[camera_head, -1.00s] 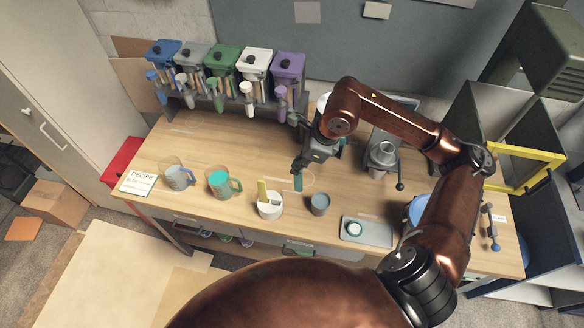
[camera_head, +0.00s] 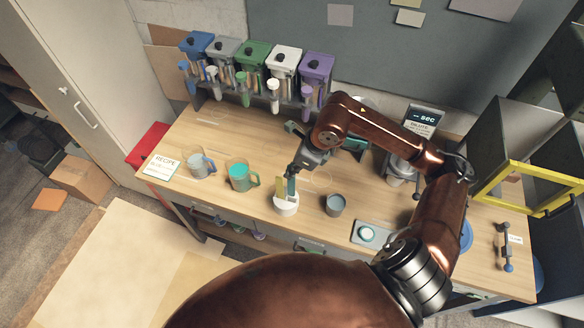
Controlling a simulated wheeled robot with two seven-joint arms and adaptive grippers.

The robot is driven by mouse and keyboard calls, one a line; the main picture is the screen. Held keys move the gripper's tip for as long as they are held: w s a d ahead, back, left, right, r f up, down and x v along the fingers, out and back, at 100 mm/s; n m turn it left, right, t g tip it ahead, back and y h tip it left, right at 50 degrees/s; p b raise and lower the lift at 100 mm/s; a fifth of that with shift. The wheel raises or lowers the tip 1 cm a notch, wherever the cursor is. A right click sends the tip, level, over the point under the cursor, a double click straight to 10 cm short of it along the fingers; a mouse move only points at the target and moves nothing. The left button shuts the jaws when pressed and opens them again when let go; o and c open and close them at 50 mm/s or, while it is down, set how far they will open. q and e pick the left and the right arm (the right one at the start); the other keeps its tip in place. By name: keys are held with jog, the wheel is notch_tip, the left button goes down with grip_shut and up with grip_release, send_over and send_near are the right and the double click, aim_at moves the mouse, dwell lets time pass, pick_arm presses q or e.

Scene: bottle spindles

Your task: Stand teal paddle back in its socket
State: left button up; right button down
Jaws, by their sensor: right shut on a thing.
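My right gripper (camera_head: 293,169) is shut on the teal paddle (camera_head: 291,187), which hangs down from the fingers. The paddle is over the white round holder (camera_head: 286,209), at its right part. Whether its lower end is inside a socket or just above it, I cannot tell. A yellow paddle (camera_head: 279,187) stands upright in the same holder, just left of the teal one. My left gripper is not in view.
A grey cup (camera_head: 335,204) stands right of the holder. A jug with teal contents (camera_head: 241,176) and a clear jug (camera_head: 199,166) stand to the left. A grey pad with a round button (camera_head: 368,234) lies at right. Coloured dispensers (camera_head: 256,70) line the back.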

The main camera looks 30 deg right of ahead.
aim_at(291, 184)
notch_tip(291, 184, down, 6)
jog(key=shift+r+b, duration=0.1)
jog(key=shift+b, duration=1.15)
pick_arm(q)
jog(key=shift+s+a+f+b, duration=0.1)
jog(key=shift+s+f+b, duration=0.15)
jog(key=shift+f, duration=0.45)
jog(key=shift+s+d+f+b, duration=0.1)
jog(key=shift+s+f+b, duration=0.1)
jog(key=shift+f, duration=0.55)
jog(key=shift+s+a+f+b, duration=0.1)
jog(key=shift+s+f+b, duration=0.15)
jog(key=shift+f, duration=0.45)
pick_arm(e)
jog(key=shift+f, duration=0.8)
jog(key=c, duration=2)
grip_release()
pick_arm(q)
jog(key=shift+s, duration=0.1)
